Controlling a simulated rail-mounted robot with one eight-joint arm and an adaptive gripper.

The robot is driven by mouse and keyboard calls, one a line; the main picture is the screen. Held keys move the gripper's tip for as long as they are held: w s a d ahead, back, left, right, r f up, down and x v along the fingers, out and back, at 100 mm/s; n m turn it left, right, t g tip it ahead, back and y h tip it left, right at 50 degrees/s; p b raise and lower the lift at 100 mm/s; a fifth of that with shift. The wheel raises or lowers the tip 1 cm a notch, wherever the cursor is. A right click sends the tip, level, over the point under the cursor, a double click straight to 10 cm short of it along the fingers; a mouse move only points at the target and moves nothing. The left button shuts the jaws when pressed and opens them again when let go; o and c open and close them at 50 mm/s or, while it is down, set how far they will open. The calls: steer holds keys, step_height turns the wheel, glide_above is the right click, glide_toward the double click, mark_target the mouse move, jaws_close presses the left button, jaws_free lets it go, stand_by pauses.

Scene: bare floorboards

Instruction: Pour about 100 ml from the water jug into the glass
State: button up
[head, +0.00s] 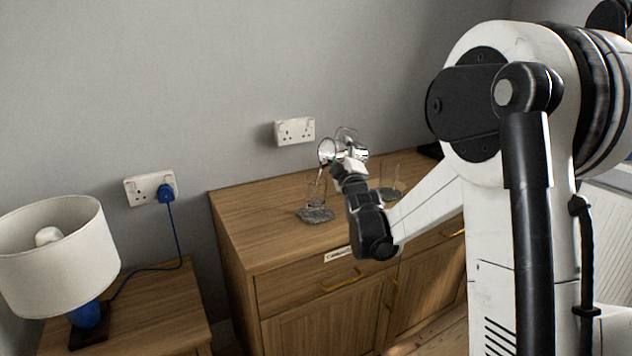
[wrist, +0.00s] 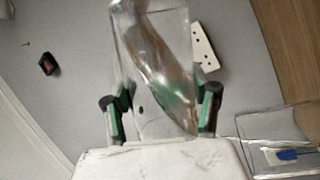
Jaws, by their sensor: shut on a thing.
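My gripper (head: 349,166) is shut on the clear water jug (head: 327,151) above the sideboard. The jug is tipped well over, its mouth toward the left. A clear glass (head: 316,190) stands upright on a grey slate-like coaster (head: 317,215), just below and left of the jug's mouth. A faint line hangs between mouth and glass; I cannot tell surely whether it is water. The level in the glass is too small to read. In the wrist view, the jug (wrist: 155,75) lies between my green-padded fingers (wrist: 161,112), with water slanting inside it. A clear vessel (wrist: 275,140) shows at lower right.
Another clear glass (head: 391,174) stands on the sideboard (head: 262,215), right of my gripper. A double wall socket (head: 294,131) is behind the jug. A lamp (head: 55,250) stands on a lower cabinet at left, its blue cable running to a second socket (head: 143,190). The sideboard's left end is clear.

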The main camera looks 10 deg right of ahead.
steer(key=shift+a+r+n, duration=0.15)
steer(key=shift+r+n, duration=0.05)
steer(key=shift+n, duration=0.1)
stand_by(0.6)
